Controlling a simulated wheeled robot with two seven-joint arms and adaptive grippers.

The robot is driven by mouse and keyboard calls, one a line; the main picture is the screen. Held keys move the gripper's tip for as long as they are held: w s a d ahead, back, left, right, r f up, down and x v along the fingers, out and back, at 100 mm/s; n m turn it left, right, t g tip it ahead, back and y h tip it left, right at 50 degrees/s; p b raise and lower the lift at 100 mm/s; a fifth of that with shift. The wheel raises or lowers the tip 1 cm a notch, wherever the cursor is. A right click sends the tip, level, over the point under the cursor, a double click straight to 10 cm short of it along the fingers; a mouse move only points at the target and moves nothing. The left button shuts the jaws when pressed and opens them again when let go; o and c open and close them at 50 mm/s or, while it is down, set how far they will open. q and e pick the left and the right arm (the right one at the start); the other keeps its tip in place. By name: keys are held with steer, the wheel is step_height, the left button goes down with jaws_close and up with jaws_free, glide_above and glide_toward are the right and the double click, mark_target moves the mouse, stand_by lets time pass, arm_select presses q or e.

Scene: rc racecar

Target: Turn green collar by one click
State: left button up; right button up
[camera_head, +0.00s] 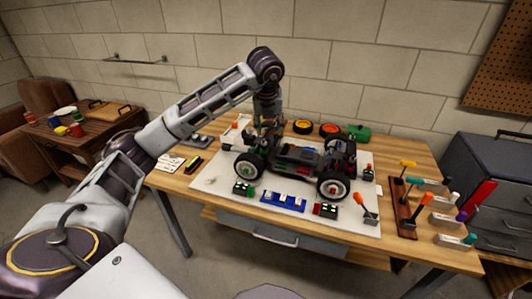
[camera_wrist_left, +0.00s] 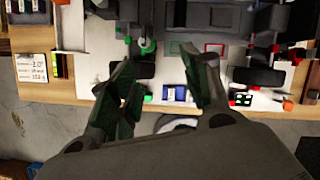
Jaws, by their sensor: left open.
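The RC car (camera_head: 292,158) stands on a white mat on the wooden workbench, its black chassis open on top. In the wrist view a small green ring-like part (camera_wrist_left: 147,46), seemingly the green collar, sits on an upright piece near the car's left wheel. I cannot make it out clearly in the head view. My left gripper (camera_head: 266,142) points down over the left end of the car. In the wrist view its fingers (camera_wrist_left: 158,62) are spread apart with nothing between them. The green part lies just beyond the fingertips, apparently apart from them. My right gripper is not in view.
A blue tray (camera_head: 283,201) and small green and red blocks lie in front of the car. Orange-ringed wheels (camera_head: 303,127) and a green item (camera_head: 360,133) are behind it. A rack of coloured-handled tools (camera_head: 404,212) stands at right. A grey cabinet (camera_head: 495,180) is beside the bench.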

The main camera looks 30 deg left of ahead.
mark_target(264, 147)
arm_select(q)
steer(key=shift+s+a+n+y, duration=0.3)
steer(key=shift+a+y, duration=0.1)
steer(key=shift+a, duration=0.25)
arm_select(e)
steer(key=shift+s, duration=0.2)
arm_select(q)
steer(key=shift+f, duration=0.1)
steer(key=b+x, duration=0.1)
steer(key=x, duration=1.1)
steer(key=shift+f, duration=0.25)
steer(key=shift+w+a+f, duration=0.15)
steer(key=shift+w+f, duration=0.1)
steer(key=shift+f, duration=0.25)
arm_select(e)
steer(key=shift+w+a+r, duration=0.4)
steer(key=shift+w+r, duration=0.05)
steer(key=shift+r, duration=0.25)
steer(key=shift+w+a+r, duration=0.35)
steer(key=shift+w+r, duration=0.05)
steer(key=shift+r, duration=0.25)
